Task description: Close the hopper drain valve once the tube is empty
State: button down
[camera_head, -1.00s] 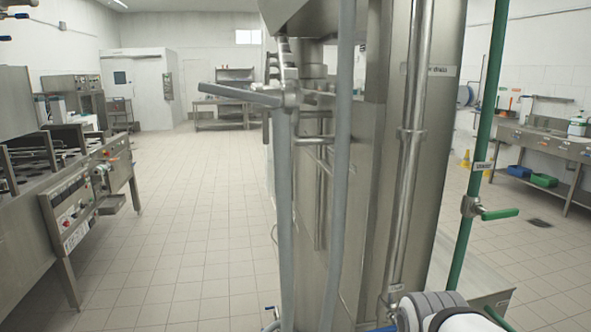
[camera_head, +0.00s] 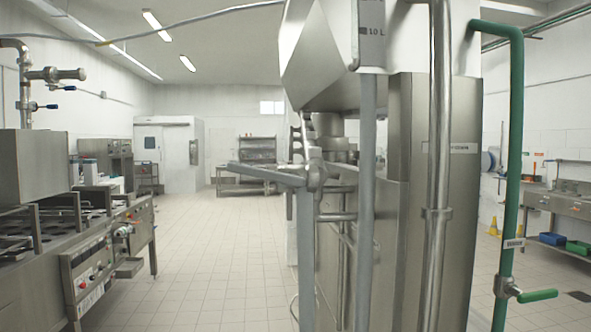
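A steel hopper (camera_head: 325,62) with sloping sides is at the top middle of the head view. A grey vertical tube (camera_head: 366,190) runs down from a plate marked "10 L" (camera_head: 372,32); I cannot tell if anything is inside the tube. Left of it, a valve with a long grey lever (camera_head: 268,175) sits on top of another grey vertical pipe (camera_head: 305,260). The lever points left, roughly level, across the pipe. No label shows that this is the drain valve. My gripper is out of view.
A green pipe (camera_head: 513,150) with a green-handled valve (camera_head: 535,295) stands at the right. A steel pipe (camera_head: 438,150) runs down the machine's cabinet (camera_head: 405,200). A steel machine (camera_head: 100,260) stands at the left. The tiled floor (camera_head: 220,260) between is clear.

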aim_at(293, 180)
jog(key=u, duration=1.1)
jog(key=k, duration=0.4)
jog(key=z, duration=0.1)
jog(key=i, duration=0.4)
